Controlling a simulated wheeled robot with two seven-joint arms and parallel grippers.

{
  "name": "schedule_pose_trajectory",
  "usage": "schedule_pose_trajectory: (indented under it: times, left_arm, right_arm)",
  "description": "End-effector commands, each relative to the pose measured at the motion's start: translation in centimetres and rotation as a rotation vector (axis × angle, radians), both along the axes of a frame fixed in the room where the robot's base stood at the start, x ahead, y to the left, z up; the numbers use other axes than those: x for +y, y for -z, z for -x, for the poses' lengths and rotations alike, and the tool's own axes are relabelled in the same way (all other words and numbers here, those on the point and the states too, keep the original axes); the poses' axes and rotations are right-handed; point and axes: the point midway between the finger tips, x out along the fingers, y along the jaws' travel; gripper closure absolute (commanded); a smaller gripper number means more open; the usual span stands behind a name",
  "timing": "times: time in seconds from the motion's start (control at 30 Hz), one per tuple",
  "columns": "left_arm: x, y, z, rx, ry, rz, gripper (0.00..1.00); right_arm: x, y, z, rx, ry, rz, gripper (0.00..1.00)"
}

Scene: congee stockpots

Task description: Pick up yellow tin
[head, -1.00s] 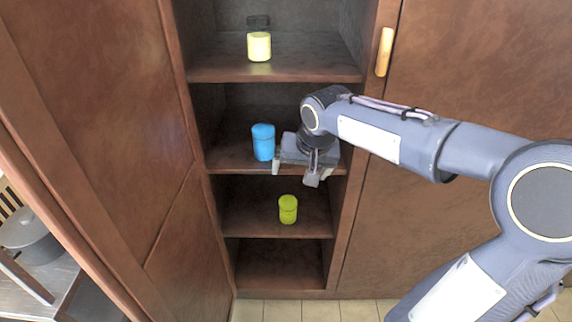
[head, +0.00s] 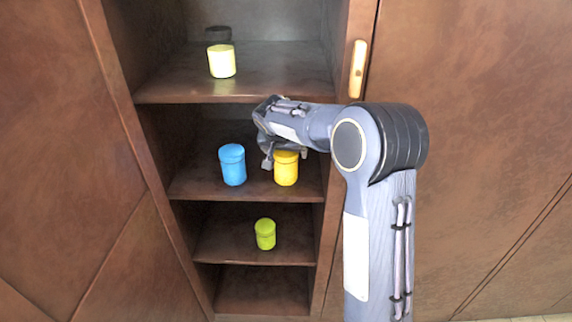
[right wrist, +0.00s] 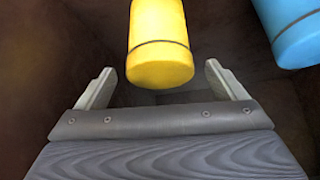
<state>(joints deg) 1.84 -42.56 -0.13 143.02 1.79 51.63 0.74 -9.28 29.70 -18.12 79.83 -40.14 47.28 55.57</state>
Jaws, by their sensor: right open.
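The yellow tin (head: 286,170) stands upright on the second shelf from the top, to the right of the blue tin. In the right wrist view the yellow tin (right wrist: 160,45) lies centred just ahead of and between the fingers. My right gripper (right wrist: 160,85) is open and empty, with a finger on each side of the tin's line. In the head view the right gripper (head: 285,158) is at the yellow tin, partly hidden by its own arm. I cannot tell whether it touches the tin. My left gripper is not in view.
The blue tin (head: 232,165) stands left of the yellow one and shows in the right wrist view (right wrist: 292,30). A pale yellow tin (head: 221,61) stands on the shelf above, a green tin (head: 265,234) below. The cabinet's right side has a handle (head: 357,69).

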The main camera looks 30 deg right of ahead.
Motion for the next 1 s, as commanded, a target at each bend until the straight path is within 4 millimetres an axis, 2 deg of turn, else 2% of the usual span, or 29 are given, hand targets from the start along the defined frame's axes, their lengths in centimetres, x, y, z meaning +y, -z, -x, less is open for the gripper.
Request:
schedule_pose_trajectory:
  times: [0.13, 0.3, 0.6, 1.0]
  left_arm:
    - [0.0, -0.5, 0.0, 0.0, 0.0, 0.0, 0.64]
    - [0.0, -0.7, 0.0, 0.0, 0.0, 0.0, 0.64]
    - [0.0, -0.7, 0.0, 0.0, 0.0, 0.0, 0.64]
    - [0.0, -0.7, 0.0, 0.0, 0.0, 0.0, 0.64]
  right_arm:
    - [-1.0, 2.2, -0.9, 0.005, 0.002, 0.0, 0.09]
    - [-1.8, 3.9, -1.8, 0.003, 0.001, 0.0, 0.09]
    - [-1.9, 4.3, -2.0, 0.0, -0.001, -0.001, 0.11]
    - [-1.8, 4.3, -1.9, 0.001, 0.0, -0.001, 0.63]
